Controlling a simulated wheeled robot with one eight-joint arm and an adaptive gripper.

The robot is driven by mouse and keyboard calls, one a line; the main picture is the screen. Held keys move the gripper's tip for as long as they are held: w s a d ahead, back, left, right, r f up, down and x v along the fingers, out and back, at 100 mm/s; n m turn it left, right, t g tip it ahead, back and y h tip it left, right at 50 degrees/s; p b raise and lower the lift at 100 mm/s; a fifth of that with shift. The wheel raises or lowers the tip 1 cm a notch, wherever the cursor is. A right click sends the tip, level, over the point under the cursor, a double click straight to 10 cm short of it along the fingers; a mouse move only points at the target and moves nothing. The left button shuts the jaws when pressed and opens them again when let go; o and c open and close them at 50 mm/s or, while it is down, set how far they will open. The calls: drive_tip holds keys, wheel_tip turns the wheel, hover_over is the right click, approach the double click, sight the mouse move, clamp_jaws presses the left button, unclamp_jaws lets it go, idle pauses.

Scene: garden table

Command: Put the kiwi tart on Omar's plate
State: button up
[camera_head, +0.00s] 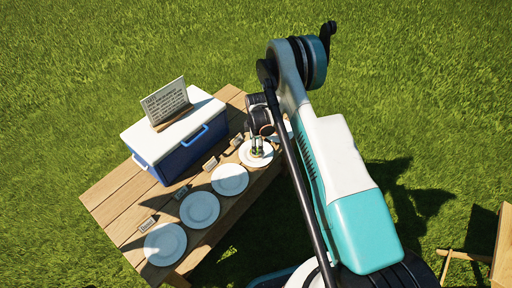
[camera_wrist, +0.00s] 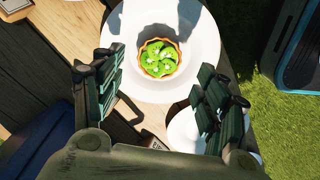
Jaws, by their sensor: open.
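The kiwi tart (camera_wrist: 159,58), a small brown crust with green slices, sits on a white plate (camera_wrist: 203,50) in the wrist view. My gripper (camera_wrist: 158,78) is open, its fingers spread on either side just short of the tart, with nothing held. In the head view my gripper (camera_head: 257,149) is low over that plate (camera_head: 247,160) and mostly hides the tart. Three empty white plates, at near left (camera_head: 165,244), middle (camera_head: 199,210) and farther right (camera_head: 230,180), line the table edge. Small name cards stand beside the plates; I cannot read which is Omar's.
A blue cooler (camera_head: 183,155) with a white lid stands on the wooden table (camera_head: 107,198), behind the cards. A sign (camera_head: 166,101) stands on its lid. Another white plate (camera_wrist: 183,130) partly shows below the right finger in the wrist view. Grass surrounds the table.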

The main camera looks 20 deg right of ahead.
drive_tip(key=s+r+m+t+p, duration=0.15)
drive_tip(key=s+r+m, duration=0.25)
drive_tip(key=r, duration=1.6)
drive_tip(key=s+r+m+t, duration=0.2)
drive_tip(key=s+r+m, duration=0.15)
drive_tip(key=r, duration=1.65)
drive_tip(key=s+r+m+t, duration=0.1)
drive_tip(key=s+r+m, duration=0.1)
drive_tip(key=s+r, duration=0.4)
drive_tip(key=s+r+m+t, duration=0.1)
drive_tip(key=s+r+m, duration=0.15)
drive_tip(key=s, duration=0.55)
drive_tip(key=s+r+m+t, duration=0.1)
drive_tip(key=s+m, duration=0.3)
drive_tip(key=s, duration=0.8)
drive_tip(key=shift+s+t, duration=0.25)
drive_tip(key=shift+t, duration=0.1)
